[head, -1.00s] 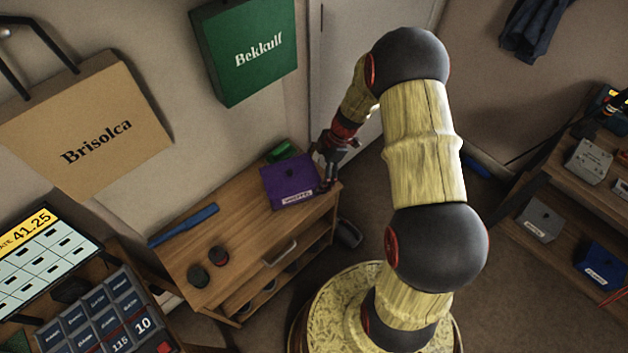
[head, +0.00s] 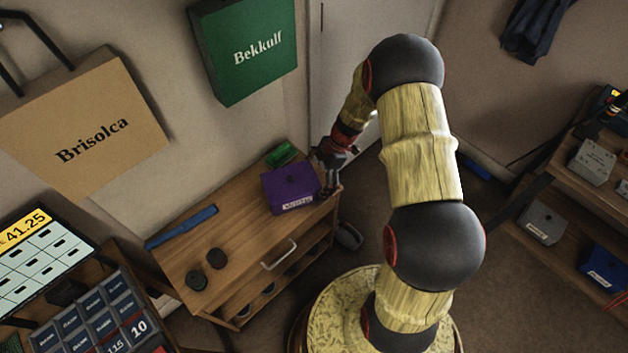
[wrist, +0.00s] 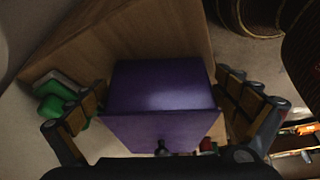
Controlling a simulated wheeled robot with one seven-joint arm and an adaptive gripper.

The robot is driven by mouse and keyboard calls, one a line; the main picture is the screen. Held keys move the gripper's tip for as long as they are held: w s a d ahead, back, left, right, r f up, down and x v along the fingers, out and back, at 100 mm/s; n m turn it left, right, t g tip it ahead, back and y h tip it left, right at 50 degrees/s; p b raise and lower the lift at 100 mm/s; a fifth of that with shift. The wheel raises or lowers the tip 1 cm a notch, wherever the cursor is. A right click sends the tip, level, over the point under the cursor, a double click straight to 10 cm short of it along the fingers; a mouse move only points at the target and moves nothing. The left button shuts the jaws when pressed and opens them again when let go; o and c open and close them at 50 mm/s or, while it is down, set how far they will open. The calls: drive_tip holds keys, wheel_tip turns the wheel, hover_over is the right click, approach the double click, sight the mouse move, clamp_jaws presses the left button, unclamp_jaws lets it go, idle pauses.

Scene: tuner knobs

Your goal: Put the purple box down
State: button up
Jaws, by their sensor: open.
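The purple box (head: 290,187) rests on the right end of the wooden cabinet top (head: 235,215), its pale label facing front. My gripper (head: 328,172) is at the box's right side, over the cabinet's right end. In the wrist view the purple box (wrist: 161,88) lies between the two fingers of my gripper (wrist: 160,112), which are spread open. A strip of space shows between the box and each finger. A small dark knob on the box shows at the bottom of that view.
A green object (head: 281,154) lies behind the box. A blue bar (head: 182,226) and two dark round knobs (head: 206,269) are farther left on the cabinet top. A silver handle (head: 279,255) sticks out at the front. The middle of the top is clear.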

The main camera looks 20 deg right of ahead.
drive_tip(key=shift+r, duration=0.1)
wheel_tip(320, 180, up, 21)
drive_tip(key=s+d+m+h+p, duration=0.1)
drive_tip(key=d+m+p, duration=0.1)
drive_tip(key=m+p, duration=0.15)
drive_tip(key=s+a+r+m+t+h, duration=0.1)
drive_tip(key=s+a+r+m, duration=0.15)
drive_tip(key=r, duration=0.35)
drive_tip(key=s+a+r+m+t+h, duration=0.1)
drive_tip(key=s+a+r, duration=0.15)
drive_tip(key=r, duration=0.35)
drive_tip(key=s+a+r+m+t+h, duration=0.1)
drive_tip(key=s+r+m, duration=0.3)
drive_tip(key=s, duration=0.4)
drive_tip(key=s+a+r+m+t+h, duration=0.1)
drive_tip(key=s+a+r+m+t, duration=0.1)
drive_tip(key=s+r+m, duration=0.3)
drive_tip(key=s+a+m, duration=0.1)
drive_tip(key=s, duration=0.2)
drive_tip(key=shift+r, duration=0.2)
